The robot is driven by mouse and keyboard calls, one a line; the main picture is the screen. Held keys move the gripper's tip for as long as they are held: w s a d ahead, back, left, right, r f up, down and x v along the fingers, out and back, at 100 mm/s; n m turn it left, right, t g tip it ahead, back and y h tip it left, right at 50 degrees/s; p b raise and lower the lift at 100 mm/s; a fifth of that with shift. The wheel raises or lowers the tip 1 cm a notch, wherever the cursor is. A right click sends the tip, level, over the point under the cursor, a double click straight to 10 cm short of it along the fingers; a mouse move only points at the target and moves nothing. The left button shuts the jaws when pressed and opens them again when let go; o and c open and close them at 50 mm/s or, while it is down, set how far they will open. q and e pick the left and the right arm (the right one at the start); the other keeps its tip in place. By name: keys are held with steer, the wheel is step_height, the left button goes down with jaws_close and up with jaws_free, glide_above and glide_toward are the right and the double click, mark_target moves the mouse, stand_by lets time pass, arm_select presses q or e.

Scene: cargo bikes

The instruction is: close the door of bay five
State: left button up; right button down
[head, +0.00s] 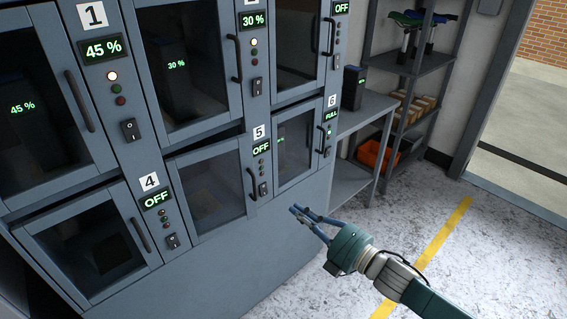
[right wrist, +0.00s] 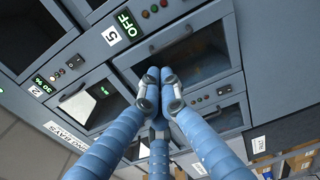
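Bay five's door (head: 208,187) is a grey-framed window door in the lower row, under the label 5 and a green OFF display (head: 261,149). It stands close to its frame, with a dark gap along its top edge; I cannot tell how far it is ajar. Its dark handle (head: 251,184) is on the right side. The door also shows in the right wrist view (right wrist: 205,71), past my fingers. My right gripper (head: 298,210) has its blue fingertips together, empty, in front of the cabinet, right of and below the handle, apparently apart from the door. My left gripper is out of view.
Bay four (head: 90,245) is left of bay five and bay six (head: 298,147) is right. Bays with battery packs are above. A grey table (head: 365,118) and a shelf rack (head: 418,66) with an orange bin (head: 377,153) stand to the right. The floor around my arm is clear.

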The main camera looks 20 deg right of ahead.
steer(key=p, duration=0.2)
glide_toward(255, 181)
steer(key=x, duration=0.5)
steer(key=shift+w, duration=0.3)
steer(key=shift+x, duration=0.75)
steer(key=shift+f, duration=0.1)
